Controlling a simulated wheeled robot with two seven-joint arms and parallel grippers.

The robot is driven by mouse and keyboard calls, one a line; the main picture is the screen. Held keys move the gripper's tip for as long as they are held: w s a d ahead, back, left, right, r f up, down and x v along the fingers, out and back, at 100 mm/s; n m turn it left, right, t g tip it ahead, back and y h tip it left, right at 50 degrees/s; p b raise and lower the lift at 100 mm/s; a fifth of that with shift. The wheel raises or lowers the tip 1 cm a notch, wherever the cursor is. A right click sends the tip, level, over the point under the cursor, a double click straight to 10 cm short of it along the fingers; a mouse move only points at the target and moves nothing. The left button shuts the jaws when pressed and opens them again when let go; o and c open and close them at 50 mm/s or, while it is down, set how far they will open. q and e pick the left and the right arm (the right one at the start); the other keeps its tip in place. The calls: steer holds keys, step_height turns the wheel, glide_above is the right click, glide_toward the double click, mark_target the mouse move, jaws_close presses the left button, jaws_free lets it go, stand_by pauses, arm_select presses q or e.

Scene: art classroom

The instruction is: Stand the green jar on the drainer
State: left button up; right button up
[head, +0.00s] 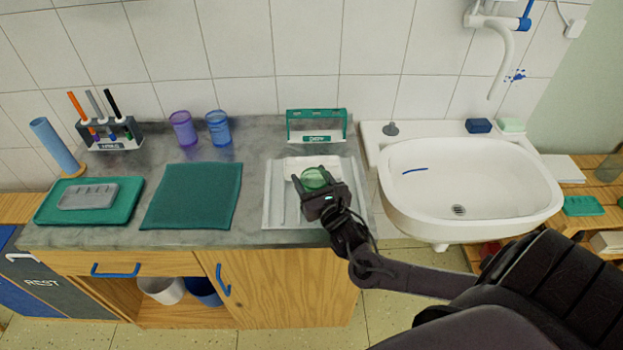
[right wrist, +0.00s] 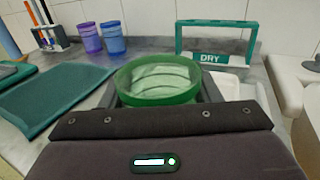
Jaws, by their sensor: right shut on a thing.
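The green jar (head: 314,178) is see-through and looks roughly upright, with its round rim facing up. My right gripper (head: 318,190) is shut on it; the jar also shows between the fingers in the right wrist view (right wrist: 158,84). Jar and gripper are over the pale ribbed tray that looks like the drainer (head: 268,206), at the right end of the grey counter. The gripper hides the jar's lower part, so I cannot tell whether its base touches the tray. My left gripper is not in view.
A green rack marked DRY (head: 317,124) stands behind the tray. A white object (head: 300,164) lies at the tray's back. A green mat (head: 193,196), a purple cup (head: 183,129) and a blue cup (head: 218,128) are to the left. The sink (head: 470,185) is on the right.

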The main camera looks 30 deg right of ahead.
steer(key=shift+f, duration=0.2)
steer(key=o, duration=1.1)
steer(key=shift+f, duration=0.1)
steer(key=s, duration=0.4)
steer(key=s+a, duration=0.1)
steer(key=s, duration=0.3)
steer(key=s+a+b, duration=0.1)
steer(key=s, duration=0.3)
steer(key=shift+r, duration=0.2)
steer(key=shift+f, duration=0.1)
